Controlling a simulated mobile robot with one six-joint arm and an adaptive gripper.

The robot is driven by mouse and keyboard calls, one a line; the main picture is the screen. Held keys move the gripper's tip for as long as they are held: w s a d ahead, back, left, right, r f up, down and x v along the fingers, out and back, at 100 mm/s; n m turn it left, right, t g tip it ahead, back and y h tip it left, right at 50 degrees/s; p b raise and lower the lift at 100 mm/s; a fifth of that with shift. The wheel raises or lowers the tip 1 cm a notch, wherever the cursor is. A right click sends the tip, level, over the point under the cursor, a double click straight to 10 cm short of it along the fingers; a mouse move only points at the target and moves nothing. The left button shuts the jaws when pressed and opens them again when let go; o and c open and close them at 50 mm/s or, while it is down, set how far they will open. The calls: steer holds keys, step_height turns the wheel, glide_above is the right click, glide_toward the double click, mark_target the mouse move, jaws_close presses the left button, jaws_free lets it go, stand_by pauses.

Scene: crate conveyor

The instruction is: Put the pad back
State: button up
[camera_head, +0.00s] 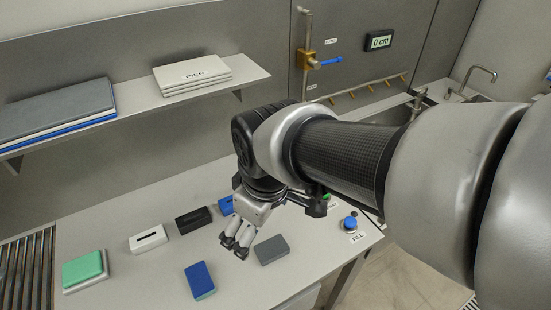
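Several pads lie on the grey table, and I cannot tell which one the task means. A blue pad (200,280) lies at the front middle. A dark grey pad (272,249) lies to the right of my gripper. A green pad (82,269) sits on a white base at the left. My gripper (236,247) points down above the table, between the blue and grey pads and apart from both as far as I can see. Its two fingers show close together with nothing visible held. Their exact gap is unclear.
White (148,239), black (193,220) and blue (226,206) slotted blocks stand behind the pads. A blue knob labelled FILL (350,223) is at the right. A wall shelf (138,115) holds stacked slabs. A display (379,41) reads 0 cm. My arm hides the table's back right.

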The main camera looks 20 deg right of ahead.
steer(key=s+d+r+m+t, duration=0.1)
steer(key=s+d+r+m, duration=0.2)
steer(key=s+d+m, duration=0.4)
steer(key=shift+s+m+t+h, duration=0.35)
steer(key=shift+s+m, duration=0.25)
steer(key=shift+s, duration=0.5)
step_height(320, 180, down, 2)
steer(key=shift+f+b, duration=0.15)
steer(key=shift+b, duration=1.1)
